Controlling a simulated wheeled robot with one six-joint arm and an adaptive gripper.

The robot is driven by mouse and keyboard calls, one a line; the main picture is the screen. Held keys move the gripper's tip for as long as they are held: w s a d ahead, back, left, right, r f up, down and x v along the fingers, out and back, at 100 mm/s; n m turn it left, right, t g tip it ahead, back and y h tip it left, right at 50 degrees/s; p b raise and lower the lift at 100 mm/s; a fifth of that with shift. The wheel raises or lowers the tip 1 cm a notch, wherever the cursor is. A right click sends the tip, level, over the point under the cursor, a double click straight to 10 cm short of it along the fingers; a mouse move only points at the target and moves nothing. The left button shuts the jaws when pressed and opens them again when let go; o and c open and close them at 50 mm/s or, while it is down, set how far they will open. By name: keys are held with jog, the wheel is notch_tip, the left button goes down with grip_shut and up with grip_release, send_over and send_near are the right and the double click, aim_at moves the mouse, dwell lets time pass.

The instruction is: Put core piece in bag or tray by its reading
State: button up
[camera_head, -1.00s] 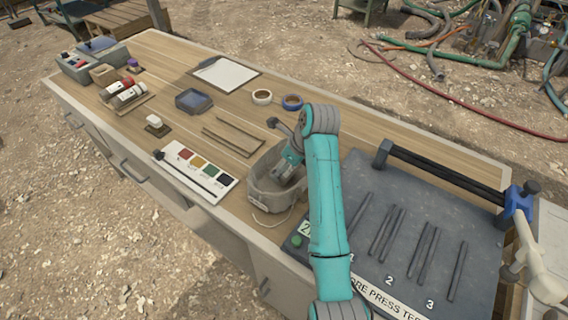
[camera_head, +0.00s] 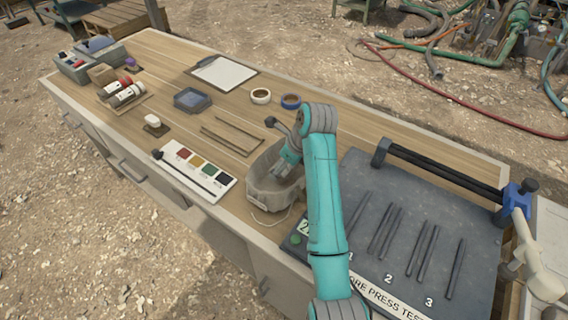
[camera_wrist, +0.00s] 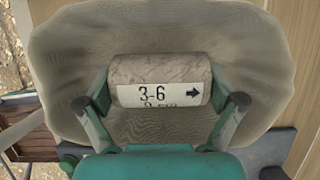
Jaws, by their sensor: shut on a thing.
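A beige open bag (camera_head: 262,200) stands on the bench, left of the core press board. My gripper (camera_wrist: 165,100) reaches down into the bag's mouth. In the wrist view its fingers are shut on a grey-brown core piece (camera_wrist: 160,67), one on each side. The core piece has a white label reading "3-6" with an arrow to the right; a lower line is partly cut off. The bag (camera_wrist: 55,50) surrounds it below. I cannot tell whether the piece touches the bag's bottom. In the head view my arm hides the piece. A small dark tray (camera_head: 193,100) lies further back.
The grooved press test board (camera_head: 415,215) with a black bar (camera_head: 445,172) is to the right. A colour chart (camera_head: 195,175), thin wooden strips (camera_head: 230,135), tape rolls (camera_head: 261,96) and a clipboard (camera_head: 222,73) lie left and behind. The bench between them is partly clear.

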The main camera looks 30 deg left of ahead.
jog(key=shift+f, duration=0.4)
dwell(0.4)
jog(key=o, duration=1.4)
jog(key=shift+f, duration=0.1)
jog(key=v, duration=0.7)
jog(key=shift+r, duration=0.25)
jog(key=shift+d+r, duration=0.1)
